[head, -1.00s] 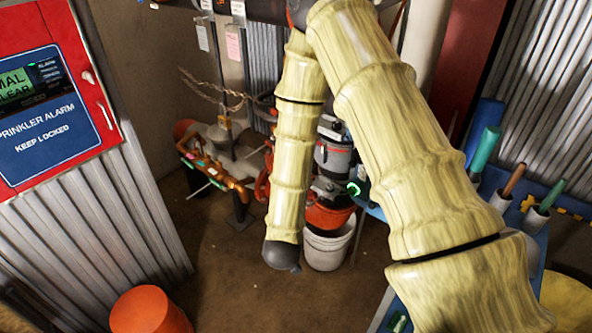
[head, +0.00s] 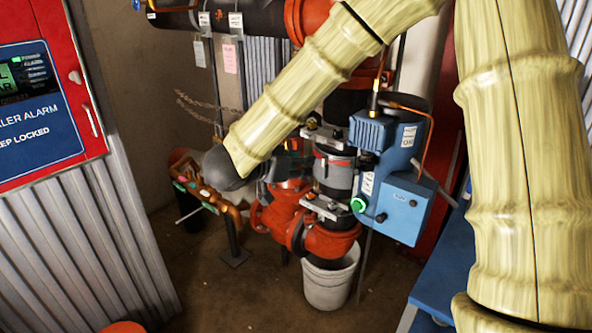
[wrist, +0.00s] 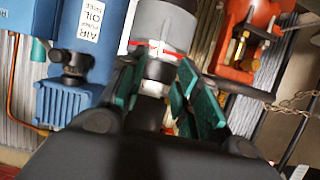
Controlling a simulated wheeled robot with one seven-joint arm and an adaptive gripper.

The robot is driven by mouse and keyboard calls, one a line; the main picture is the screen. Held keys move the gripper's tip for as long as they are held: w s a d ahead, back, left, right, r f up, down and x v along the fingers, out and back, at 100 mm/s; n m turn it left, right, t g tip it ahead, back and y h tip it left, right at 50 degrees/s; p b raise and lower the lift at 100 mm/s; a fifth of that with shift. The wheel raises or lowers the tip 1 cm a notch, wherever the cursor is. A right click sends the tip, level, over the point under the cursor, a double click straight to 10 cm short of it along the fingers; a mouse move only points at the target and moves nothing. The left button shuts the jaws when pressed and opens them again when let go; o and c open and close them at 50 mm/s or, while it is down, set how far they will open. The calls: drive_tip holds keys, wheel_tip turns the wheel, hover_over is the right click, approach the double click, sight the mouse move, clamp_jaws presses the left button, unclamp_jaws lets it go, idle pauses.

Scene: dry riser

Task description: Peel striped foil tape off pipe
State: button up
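The grey pipe section (head: 340,176) stands between metal clamps on the orange-red riser. A thin red and white striped band, which looks like the foil tape, crosses the grey pipe in the wrist view (wrist: 152,47); in the head view only a small red line shows on the pipe. My gripper (wrist: 166,98) has its green-padded fingers spread apart, with the pipe and a metal clamp seen beyond and between them. I see nothing held. In the head view the gripper is mostly hidden behind the dark wrist joint, left of the pipe. Contact cannot be told.
A blue compressor box (head: 405,203) with a green-lit knob sits close right of the pipe. A white bucket (head: 330,278) stands below. A blue table edge is at right.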

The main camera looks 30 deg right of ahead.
drive_tip(key=x, duration=1)
drive_tip(key=shift+w+d, duration=0.15)
drive_tip(key=shift+d, duration=0.05)
drive_tip(key=shift+f, duration=0.1)
clamp_jaws()
drive_tip(key=shift+s+a, duration=0.2)
drive_tip(key=shift+a, duration=0.35)
drive_tip(key=p, duration=0.3)
approach(323, 164)
drive_tip(key=shift+s+a+f, duration=0.1)
drive_tip(key=shift+a+f, duration=0.2)
drive_tip(key=shift+f, duration=0.4)
drive_tip(key=shift+s+a+f, duration=0.15)
drive_tip(key=shift+a+f, duration=0.15)
drive_tip(key=shift+f, duration=0.35)
drive_tip(key=shift+f, duration=0.1)
